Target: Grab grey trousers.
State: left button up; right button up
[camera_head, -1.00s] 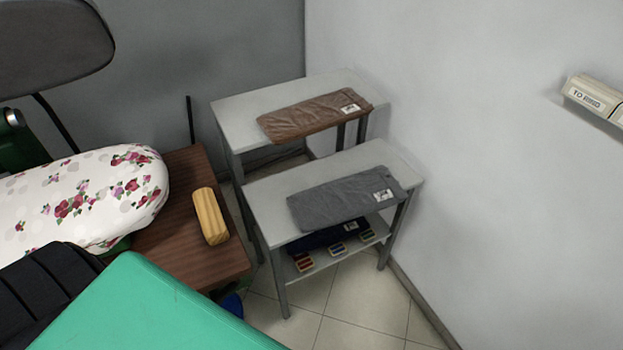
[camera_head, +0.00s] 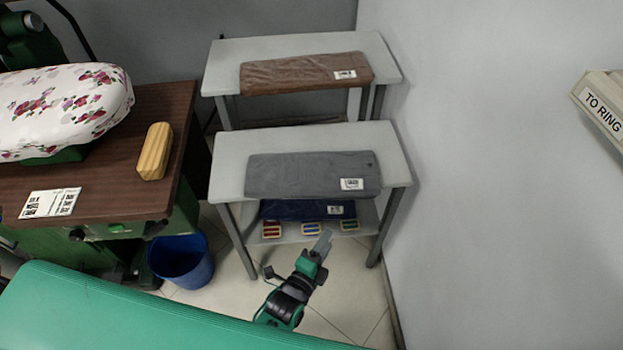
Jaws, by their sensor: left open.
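The grey trousers (camera_head: 300,175) lie folded flat on top of the nearer grey table (camera_head: 228,165), with a white tag near their front right corner. My left gripper (camera_head: 322,245) is in front of this table, below the trousers in the picture and apart from them. It is open and nothing shows between its fingers. My right gripper is not in view.
Brown folded trousers (camera_head: 300,72) lie on the farther table (camera_head: 222,70). Dark blue folded cloth (camera_head: 290,208) and several small coloured items are on the lower shelf. A blue bin (camera_head: 182,262) stands left. A white wall (camera_head: 490,190) closes the right side.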

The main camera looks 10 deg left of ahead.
pick_arm(q)
notch_tip(320, 180, up, 3)
send_near(350, 199)
jog(key=x, duration=0.4)
jog(key=shift+m+t, duration=0.4)
jog(key=shift+p+x, duration=0.55)
jog(key=shift+x, duration=2.5)
jog(key=shift+f, duration=0.2)
grip_shut()
